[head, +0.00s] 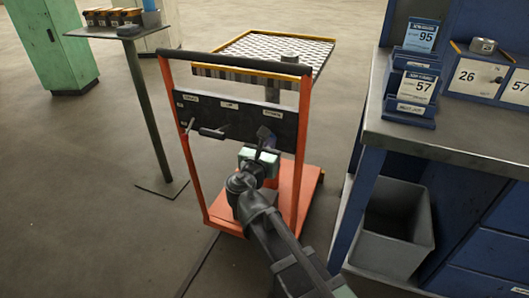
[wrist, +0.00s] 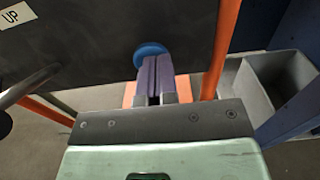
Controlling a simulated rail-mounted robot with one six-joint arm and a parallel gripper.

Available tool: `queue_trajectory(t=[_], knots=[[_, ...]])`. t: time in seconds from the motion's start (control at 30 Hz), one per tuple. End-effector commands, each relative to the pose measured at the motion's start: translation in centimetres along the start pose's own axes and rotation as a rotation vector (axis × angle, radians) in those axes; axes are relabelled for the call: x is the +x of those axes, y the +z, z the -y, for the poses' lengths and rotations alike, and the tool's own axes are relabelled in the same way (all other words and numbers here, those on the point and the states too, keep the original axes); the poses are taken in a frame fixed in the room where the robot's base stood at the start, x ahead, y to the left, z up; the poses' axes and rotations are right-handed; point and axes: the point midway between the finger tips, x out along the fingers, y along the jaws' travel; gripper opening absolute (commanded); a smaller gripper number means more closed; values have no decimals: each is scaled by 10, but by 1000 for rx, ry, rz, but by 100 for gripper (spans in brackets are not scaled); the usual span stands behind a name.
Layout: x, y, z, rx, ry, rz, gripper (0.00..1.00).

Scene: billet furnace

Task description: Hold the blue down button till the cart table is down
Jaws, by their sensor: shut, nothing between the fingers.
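The orange cart (head: 303,150) stands in front of me with a dark control panel (head: 240,118) across its handle frame. The cart table (head: 265,45), pale and patterned with yellow edges, sits high, near handle height and well above the orange base. My gripper (head: 264,136) is at the right part of the panel, under its right label. In the wrist view its two fingers (wrist: 152,75) are shut with nothing between them. Their tips overlap the lower part of the blue button (wrist: 149,49). I cannot tell whether they press it. The fingers hide part of the button.
A workbench (head: 455,130) with card holders and a grey bin (head: 394,228) are close on the right. A small stand (head: 115,32) and a green cabinet (head: 50,45) are at left. Floor at left is clear.

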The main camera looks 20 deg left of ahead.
Motion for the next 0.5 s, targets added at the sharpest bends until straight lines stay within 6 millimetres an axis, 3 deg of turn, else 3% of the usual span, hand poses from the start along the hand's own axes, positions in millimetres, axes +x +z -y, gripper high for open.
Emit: queue_trajectory(t=[0.27,0.5], knots=[[1,0,0,0,0,0,0],[25,0,-1,0,-1,0,0]])
